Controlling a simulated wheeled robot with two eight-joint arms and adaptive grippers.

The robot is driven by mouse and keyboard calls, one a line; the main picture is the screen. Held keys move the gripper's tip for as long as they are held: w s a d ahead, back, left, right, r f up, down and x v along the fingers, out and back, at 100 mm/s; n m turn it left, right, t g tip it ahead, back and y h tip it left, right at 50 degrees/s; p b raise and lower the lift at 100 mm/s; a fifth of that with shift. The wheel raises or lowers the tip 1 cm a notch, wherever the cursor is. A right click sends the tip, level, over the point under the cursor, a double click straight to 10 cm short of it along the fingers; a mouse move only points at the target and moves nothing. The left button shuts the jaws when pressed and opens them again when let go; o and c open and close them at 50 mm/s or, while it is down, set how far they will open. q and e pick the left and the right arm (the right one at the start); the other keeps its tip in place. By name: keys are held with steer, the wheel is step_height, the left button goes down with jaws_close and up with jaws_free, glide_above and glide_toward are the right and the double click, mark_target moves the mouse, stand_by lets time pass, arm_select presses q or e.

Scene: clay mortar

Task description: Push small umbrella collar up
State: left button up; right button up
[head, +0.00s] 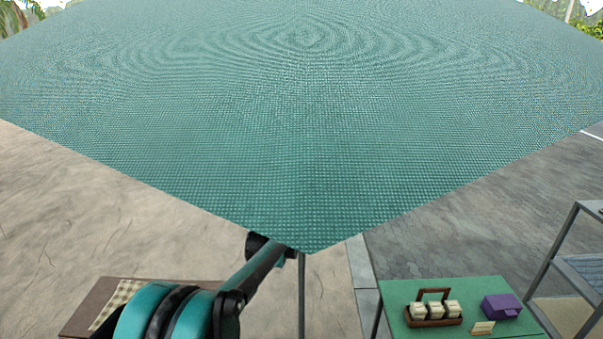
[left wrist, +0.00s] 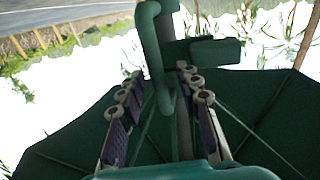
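The umbrella's teal canopy (head: 300,150) fills most of the head view, spread wide, with its thin grey pole (head: 302,300) below the near corner. My left arm reaches under that corner; the canopy hides its gripper there. In the left wrist view, my left gripper (left wrist: 160,85) has its two fingers apart, on either side of a curved green tube (left wrist: 153,45). A dark pole runs beside the right-hand finger; contact is unclear. A green block (left wrist: 215,51) juts out beyond the fingertips. I cannot tell which part is the collar. The canopy underside (left wrist: 75,140) and ribs also show.
A green table (head: 400,295) at lower right holds a wooden caddy (head: 433,322) with white jars and a purple box (head: 501,306). A brown table (head: 85,315) with a checked cloth stands at lower left. A grey metal shelf (head: 555,250) stands far right.

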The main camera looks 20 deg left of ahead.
arm_select(q)
steer(key=s, duration=1.2)
steer(key=shift+d, duration=0.45)
steer(key=shift+w, duration=0.1)
steer(key=s+d+f+g+b, duration=0.2)
steer(key=s+f+g+b, duration=0.3)
steer(key=s+f+b, duration=0.5)
steer(key=s+d+f+m+g+h+b, duration=0.1)
steer(key=s+d+f+g+b, duration=0.2)
steer(key=s+f, duration=2.2)
step_height(320, 180, down, 5)
steer(key=g+b, duration=0.3)
steer(key=b, duration=0.3)
steer(key=shift+s+d+h+b, duration=0.3)
steer(key=shift+b, duration=0.1)
steer(key=shift+f, duration=0.1)
steer(key=shift+c, duration=0.3)
